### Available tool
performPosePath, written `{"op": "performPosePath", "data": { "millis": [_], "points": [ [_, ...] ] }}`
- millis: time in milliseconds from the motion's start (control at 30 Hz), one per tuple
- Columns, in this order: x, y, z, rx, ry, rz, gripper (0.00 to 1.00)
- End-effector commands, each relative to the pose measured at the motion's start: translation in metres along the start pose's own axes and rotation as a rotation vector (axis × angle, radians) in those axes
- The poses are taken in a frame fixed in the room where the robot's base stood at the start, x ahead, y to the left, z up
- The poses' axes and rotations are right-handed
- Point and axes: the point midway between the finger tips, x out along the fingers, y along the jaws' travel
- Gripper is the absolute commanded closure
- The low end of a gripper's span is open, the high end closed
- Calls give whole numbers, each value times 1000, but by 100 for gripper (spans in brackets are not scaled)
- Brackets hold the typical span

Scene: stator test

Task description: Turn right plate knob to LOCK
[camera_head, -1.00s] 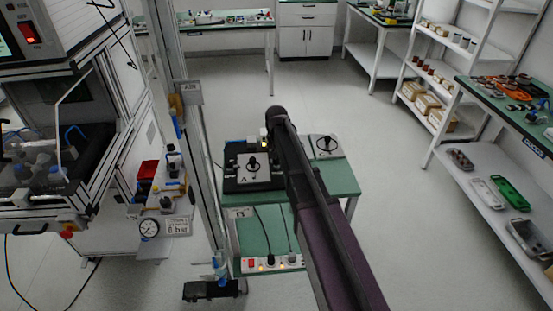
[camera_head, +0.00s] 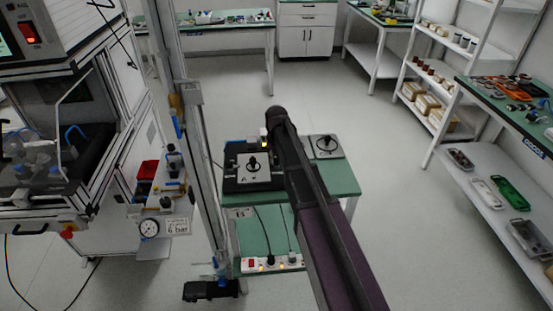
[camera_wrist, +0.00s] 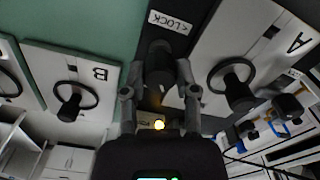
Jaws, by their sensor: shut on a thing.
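In the wrist view, my gripper (camera_wrist: 160,78) is closed around a black knob (camera_wrist: 160,52) on the dark fixture between two pale plates. Both fingers touch its sides. A white LOCK label with an arrow (camera_wrist: 171,22) lies just beyond the knob. Plate A (camera_wrist: 240,45) with its own black knob (camera_wrist: 238,94) is at the right, and plate B (camera_wrist: 45,68) with its knob (camera_wrist: 70,106) is at the left. In the head view, my arm hides the gripper and the held knob; plate A (camera_head: 243,180) is left of the arm.
The fixture stands on a small green table (camera_head: 345,182). A power strip (camera_head: 272,264) lies on its lower shelf. A metal post (camera_head: 205,170) rises at its left. A white shelf rack (camera_head: 440,75) stands at the right, with open floor between.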

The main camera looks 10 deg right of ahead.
Motion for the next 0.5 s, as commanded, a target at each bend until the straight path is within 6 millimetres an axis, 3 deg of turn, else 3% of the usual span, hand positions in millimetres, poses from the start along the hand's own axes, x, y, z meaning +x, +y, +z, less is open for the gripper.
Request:
{"op": "performPosePath", "data": {
  "millis": [500],
  "points": [
    [0, 0, 2, -491, -3, 1, 100]
  ]
}}
